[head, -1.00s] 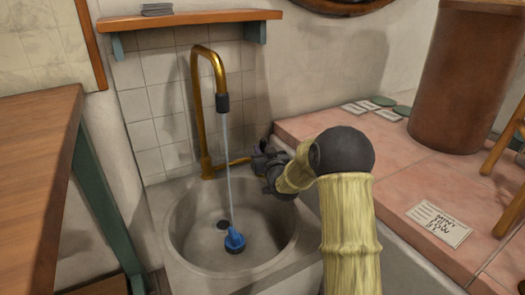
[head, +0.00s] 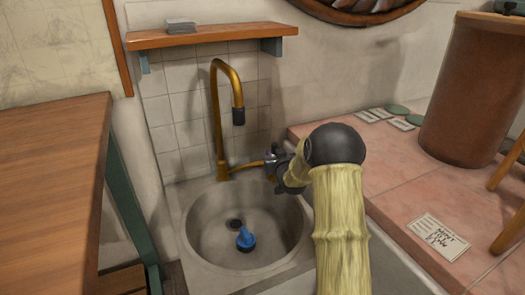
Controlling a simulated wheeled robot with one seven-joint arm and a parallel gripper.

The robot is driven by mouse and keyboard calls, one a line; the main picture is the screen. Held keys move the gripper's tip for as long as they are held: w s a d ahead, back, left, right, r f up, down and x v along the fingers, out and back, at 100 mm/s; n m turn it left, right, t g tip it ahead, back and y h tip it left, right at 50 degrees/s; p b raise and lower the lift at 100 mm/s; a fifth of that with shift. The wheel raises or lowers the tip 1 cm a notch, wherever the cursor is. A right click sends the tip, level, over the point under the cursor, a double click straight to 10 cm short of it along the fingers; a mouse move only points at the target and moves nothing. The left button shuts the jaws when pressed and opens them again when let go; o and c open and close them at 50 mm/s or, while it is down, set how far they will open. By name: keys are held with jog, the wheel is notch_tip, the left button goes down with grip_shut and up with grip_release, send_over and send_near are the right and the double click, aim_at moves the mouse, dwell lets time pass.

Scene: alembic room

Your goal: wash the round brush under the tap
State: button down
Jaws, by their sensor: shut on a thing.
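The round brush (head: 246,238), with a blue top and a dark round underside, sits in the bottom of the grey sink basin (head: 208,243), close to the drain hole (head: 235,224). The brass tap (head: 217,110) arches over the basin with its dark spout end (head: 238,117) pointing down. No water runs from it. A brass lever (head: 246,166) reaches right from the tap's base. My gripper (head: 273,165) is shut on the outer end of this lever, at the basin's back right rim. My arm hides part of the gripper and the sink's right side.
A wooden shelf (head: 210,37) hangs above the tap. A wooden table (head: 50,160) stands at the left. On the right, a pink tiled counter (head: 400,190) holds a brown cylinder (head: 475,95), a written card (head: 438,236) and a wooden stool leg (head: 508,180).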

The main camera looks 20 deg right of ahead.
jog(key=shift+a, duration=0.1)
dwell(0.3)
jog(key=c, duration=1.2)
grip_release()
jog(key=shift+c, duration=0.2)
jog(key=s+r+p, duration=0.3)
jog(key=s+p, duration=0.2)
jog(key=s, duration=1.2)
jog(key=shift+a+r, duration=0.15)
jog(key=shift+a+r+p, duration=0.1)
jog(key=shift+p, duration=0.2)
